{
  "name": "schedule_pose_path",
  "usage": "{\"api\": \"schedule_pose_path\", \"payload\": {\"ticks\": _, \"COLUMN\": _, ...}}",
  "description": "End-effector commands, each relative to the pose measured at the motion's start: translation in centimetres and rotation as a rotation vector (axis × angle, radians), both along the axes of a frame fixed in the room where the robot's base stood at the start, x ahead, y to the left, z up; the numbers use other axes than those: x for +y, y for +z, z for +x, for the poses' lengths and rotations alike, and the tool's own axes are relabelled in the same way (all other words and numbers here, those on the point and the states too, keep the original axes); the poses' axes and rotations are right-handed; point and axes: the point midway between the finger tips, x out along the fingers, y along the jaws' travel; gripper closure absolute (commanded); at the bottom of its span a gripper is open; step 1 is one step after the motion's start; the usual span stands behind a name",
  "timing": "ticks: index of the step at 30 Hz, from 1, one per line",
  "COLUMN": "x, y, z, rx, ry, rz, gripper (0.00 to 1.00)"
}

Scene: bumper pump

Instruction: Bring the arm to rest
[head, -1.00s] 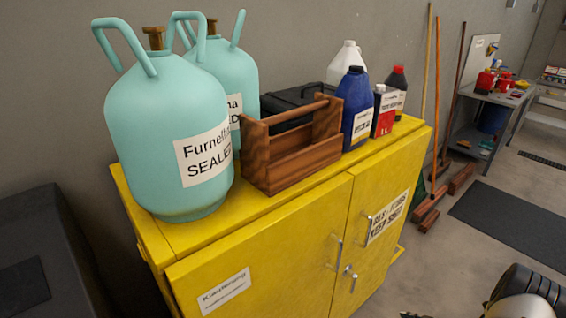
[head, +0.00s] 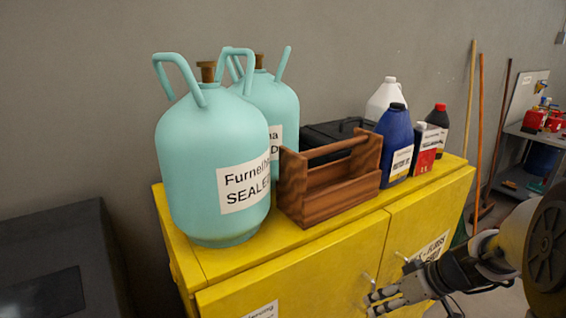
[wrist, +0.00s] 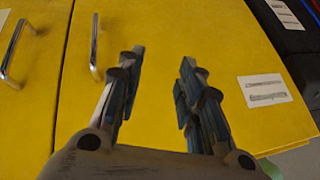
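My gripper (head: 377,301) is at the lower right of the head view, in front of the yellow cabinet (head: 300,262). In the wrist view my gripper (wrist: 160,75) has its two fingers spread apart, with nothing between them. Behind the fingers are the yellow cabinet doors (wrist: 225,60), with two metal handles (wrist: 94,45) to the left of the fingers. I cannot tell from these views how far the fingers are from the doors.
On the cabinet top stand two teal gas cylinders (head: 212,150), a wooden tool caddy (head: 330,180), a dark case (head: 320,133) and several bottles (head: 397,140). A dark box (head: 60,255) stands at left. Long-handled brooms (head: 478,140) lean on the wall at right.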

Motion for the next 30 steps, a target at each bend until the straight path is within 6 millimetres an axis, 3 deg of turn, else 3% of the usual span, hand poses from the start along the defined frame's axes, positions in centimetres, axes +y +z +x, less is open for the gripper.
{"api": "schedule_pose_path", "payload": {"ticks": 1, "x": 2.0, "y": 2.2, "z": -1.3, "rx": 0.018, "ry": 0.005, "rz": -0.022, "gripper": 0.66}}
{"api": "schedule_pose_path", "payload": {"ticks": 3, "x": 4.1, "y": 4.3, "z": -3.3, "rx": 0.055, "ry": -0.011, "rz": -0.047, "gripper": 0.66}}
{"api": "schedule_pose_path", "payload": {"ticks": 9, "x": 8.4, "y": 8.7, "z": -10.0, "rx": 0.124, "ry": -0.092, "rz": -0.143, "gripper": 0.66}}
{"api": "schedule_pose_path", "payload": {"ticks": 12, "x": 9.6, "y": 10.2, "z": -13.5, "rx": 0.132, "ry": -0.154, "rz": -0.196, "gripper": 0.66}}
{"api": "schedule_pose_path", "payload": {"ticks": 18, "x": 10.1, "y": 11.6, "z": -19.4, "rx": 0.1, "ry": -0.303, "rz": -0.276, "gripper": 0.66}}
{"api": "schedule_pose_path", "payload": {"ticks": 21, "x": 9.8, "y": 11.8, "z": -21.2, "rx": 0.074, "ry": -0.368, "rz": -0.293, "gripper": 0.66}}
{"api": "schedule_pose_path", "payload": {"ticks": 30, "x": 9.3, "y": 11.9, "z": -22.7, "rx": 0.047, "ry": -0.437, "rz": -0.305, "gripper": 0.66}}
